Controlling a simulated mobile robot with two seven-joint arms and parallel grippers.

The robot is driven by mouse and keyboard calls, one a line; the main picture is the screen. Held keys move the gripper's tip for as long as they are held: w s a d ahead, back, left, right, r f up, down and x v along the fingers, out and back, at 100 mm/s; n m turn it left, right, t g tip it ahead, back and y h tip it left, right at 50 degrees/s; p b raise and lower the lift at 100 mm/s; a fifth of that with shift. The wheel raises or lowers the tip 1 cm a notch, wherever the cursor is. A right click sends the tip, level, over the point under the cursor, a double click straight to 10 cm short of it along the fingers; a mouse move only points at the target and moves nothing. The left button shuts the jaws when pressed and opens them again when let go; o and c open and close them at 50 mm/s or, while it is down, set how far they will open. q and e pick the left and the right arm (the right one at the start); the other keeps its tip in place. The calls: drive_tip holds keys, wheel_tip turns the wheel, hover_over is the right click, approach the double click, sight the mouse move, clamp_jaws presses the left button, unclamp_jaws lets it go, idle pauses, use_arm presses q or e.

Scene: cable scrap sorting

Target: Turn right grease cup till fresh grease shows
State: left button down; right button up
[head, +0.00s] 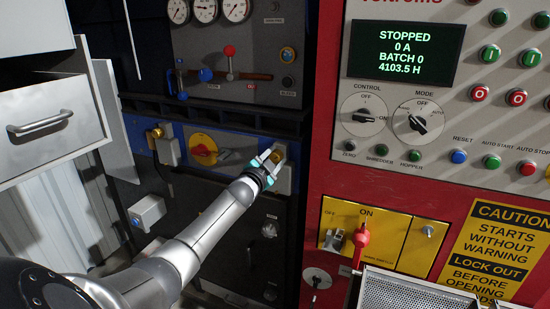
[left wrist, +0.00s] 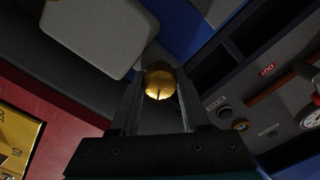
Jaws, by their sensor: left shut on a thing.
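The right grease cup (head: 276,156) is a small brass cap on a grey plate on the dark machine front. In the left wrist view the brass cap (left wrist: 159,83) sits between the two fingers, with a dark line on its face. My left gripper (head: 268,163) reaches it from below left and is shut on it. The fingers hide part of the cup in the head view. A second brass cup (head: 157,133) is on another grey plate further left. No fresh grease is clearly visible at either cup. My right gripper is in neither view.
A red and yellow rotary switch (head: 204,149) is between the two cups. A black ledge (head: 215,115) runs above them. To the right is a red control cabinet with a display (head: 404,52) reading STOPPED. A perforated metal tray (head: 410,290) juts out at the lower right.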

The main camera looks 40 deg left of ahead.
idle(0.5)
use_arm(q)
drive_tip(key=shift+c, duration=1.9)
unclamp_jaws()
